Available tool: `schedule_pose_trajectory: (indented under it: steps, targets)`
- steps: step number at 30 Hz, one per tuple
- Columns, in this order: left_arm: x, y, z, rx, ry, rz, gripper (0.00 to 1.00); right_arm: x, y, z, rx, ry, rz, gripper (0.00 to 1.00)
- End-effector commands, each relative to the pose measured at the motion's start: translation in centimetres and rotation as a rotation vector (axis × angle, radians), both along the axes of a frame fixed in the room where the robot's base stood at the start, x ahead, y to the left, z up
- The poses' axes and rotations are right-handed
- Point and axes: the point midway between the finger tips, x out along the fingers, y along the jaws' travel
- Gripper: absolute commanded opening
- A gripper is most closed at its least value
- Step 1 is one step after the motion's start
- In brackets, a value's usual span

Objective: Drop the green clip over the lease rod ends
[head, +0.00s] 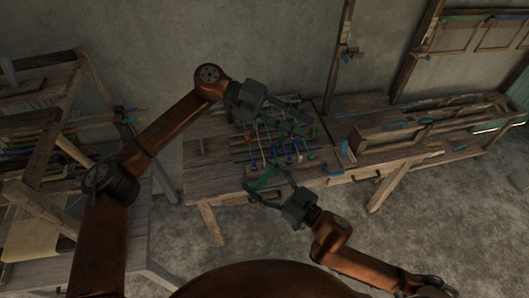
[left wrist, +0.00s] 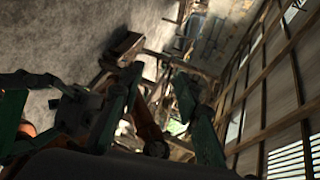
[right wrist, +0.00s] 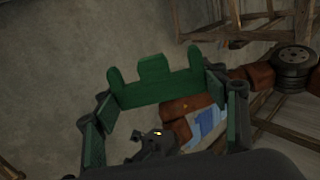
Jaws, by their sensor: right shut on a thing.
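The green clip (right wrist: 153,84), a bar with three upright prongs, is between the fingers of my right gripper (right wrist: 160,110) in the right wrist view. In the head view the right gripper (head: 267,182) holds it in front of the bench's near edge. My left gripper (head: 305,122) is over the loom on the bench, and its fingers are apart with nothing seen between them in the left wrist view (left wrist: 160,105). Several thin rods with blue ends (head: 290,158) lie across the loom; I cannot tell which are the lease rods. The left gripper covers part of the loom.
The wooden bench (head: 212,178) carries the loom. A long wooden tray (head: 385,142) with compartments stands on the bench to the right. A wooden rack (head: 70,110) with coloured sticks is at the left. The floor (head: 440,205) at the right is clear.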

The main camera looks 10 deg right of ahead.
Motion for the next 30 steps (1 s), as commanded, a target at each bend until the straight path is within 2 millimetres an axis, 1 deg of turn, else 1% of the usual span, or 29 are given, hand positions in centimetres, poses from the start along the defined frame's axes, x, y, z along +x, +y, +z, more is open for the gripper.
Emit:
schedule_pose_trajectory:
  steps: [1, 3, 6, 8, 9, 12, 15, 18, 23, 26, 30]
  targets:
    - [-1.9, -0.3, -0.3, 0.078, -0.083, -0.061, 0.3, 0.0, 0.0, 0.0, 0.0, 0.0, 0.0, 0.44]
    - [-4.0, 0.0, -1.2, 0.194, -0.194, -0.139, 0.3, 0.0, 0.0, 0.0, 0.0, 0.0, 0.0, 0.44]
    - [-5.9, 1.3, -2.7, 0.368, -0.345, -0.237, 0.3, 0.0, 0.0, 0.0, 0.0, 0.0, 0.0, 0.44]
    - [-6.6, 2.5, -3.5, 0.474, -0.431, -0.287, 0.3, 0.0, 0.0, 0.0, 0.0, 0.0, 0.0, 0.44]
    - [-6.8, 3.4, -3.8, 0.542, -0.483, -0.315, 0.3, 0.0, 0.0, 0.0, 0.0, 0.0, 0.0, 0.44]
    - [-6.8, 5.7, -4.3, 0.699, -0.596, -0.368, 0.3, 0.0, 0.0, 0.0, 0.0, 0.0, 0.0, 0.44]
    - [-6.4, 7.7, -4.3, 0.824, -0.68, -0.399, 0.3, 0.0, 0.0, 0.0, 0.0, 0.0, 0.0, 0.44]
    - [-5.9, 9.2, -4.0, 0.909, -0.734, -0.416, 0.3, 0.0, 0.0, 0.0, 0.0, 0.0, 0.0, 0.44]
    - [-5.6, 10.2, -4.1, 0.968, -0.766, -0.425, 0.3, 0.0, 0.0, 0.0, 0.0, 0.0, 0.0, 0.44]
    - [-5.6, 10.3, -5.0, 0.972, -0.768, -0.428, 0.3, 0.0, 0.0, 0.0, 0.0, 0.0, 0.0, 0.44]
    - [-5.7, 10.2, -7.2, 0.968, -0.766, -0.429, 0.3, 0.0, 0.0, 0.0, 0.0, 0.0, 0.0, 0.44]
